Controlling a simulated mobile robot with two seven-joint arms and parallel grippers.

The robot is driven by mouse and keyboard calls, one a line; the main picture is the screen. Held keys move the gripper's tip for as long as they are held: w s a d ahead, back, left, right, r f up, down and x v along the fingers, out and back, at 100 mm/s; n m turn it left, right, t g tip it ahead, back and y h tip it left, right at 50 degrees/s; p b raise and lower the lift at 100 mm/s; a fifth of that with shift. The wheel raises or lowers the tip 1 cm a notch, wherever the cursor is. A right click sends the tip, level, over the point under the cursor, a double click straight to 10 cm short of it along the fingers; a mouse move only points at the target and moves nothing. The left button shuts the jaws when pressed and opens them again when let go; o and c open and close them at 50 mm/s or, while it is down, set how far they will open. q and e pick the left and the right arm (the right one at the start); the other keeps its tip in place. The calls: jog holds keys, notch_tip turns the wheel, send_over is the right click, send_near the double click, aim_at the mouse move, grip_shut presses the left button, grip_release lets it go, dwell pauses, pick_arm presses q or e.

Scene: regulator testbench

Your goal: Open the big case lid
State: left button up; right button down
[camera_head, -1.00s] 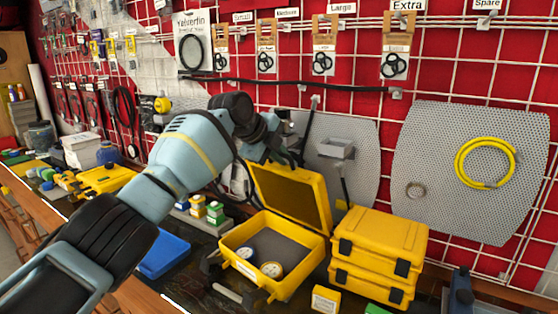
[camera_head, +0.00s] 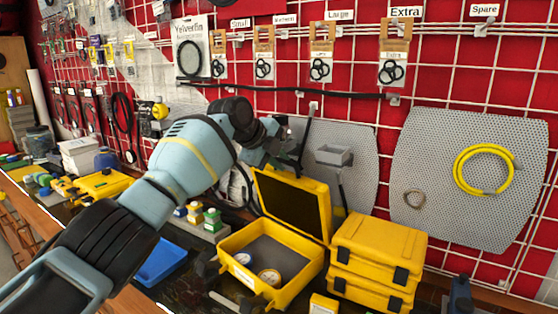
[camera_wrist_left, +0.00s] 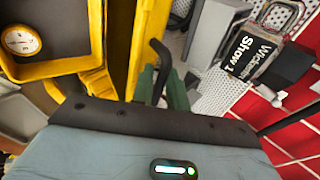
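The big yellow case (camera_head: 235,236) stands on the bench with its lid (camera_head: 328,206) raised, steeply upright at the back, dark inner face showing. Two round gauges, one of them (camera_head: 269,276), lie inside the case. My left gripper (camera_head: 283,150) is just above and behind the lid's top edge; contact cannot be told. In the left wrist view the lid's yellow edge (camera_wrist_left: 150,30) passes close beside the gripper (camera_wrist_left: 161,85), and a round gauge (camera_wrist_left: 22,40) shows in the case. A black hooked piece shows at the fingers; their opening is unclear.
Two stacked yellow cases (camera_head: 380,250) stand close to the right of the open case. A blue tray (camera_head: 160,262) and small boxes (camera_head: 212,218) are to its left. Behind is a red wall with white grid and perforated panels (camera_head: 430,160).

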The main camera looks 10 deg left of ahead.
pick_arm(q)
jog(key=shift+s+a+r, duration=0.25)
jog(key=shift+s+r, duration=0.05)
jog(key=shift+r, duration=0.2)
jog(key=v, duration=0.6)
jog(key=shift+s+a+p, duration=0.15)
jog(key=shift+s+p, duration=0.05)
jog(key=shift+p, duration=0.2)
pick_arm(e)
jog(key=shift+w+r, duration=0.45)
jog(key=shift+r, duration=0.15)
pick_arm(q)
jog(key=shift+r, duration=0.1)
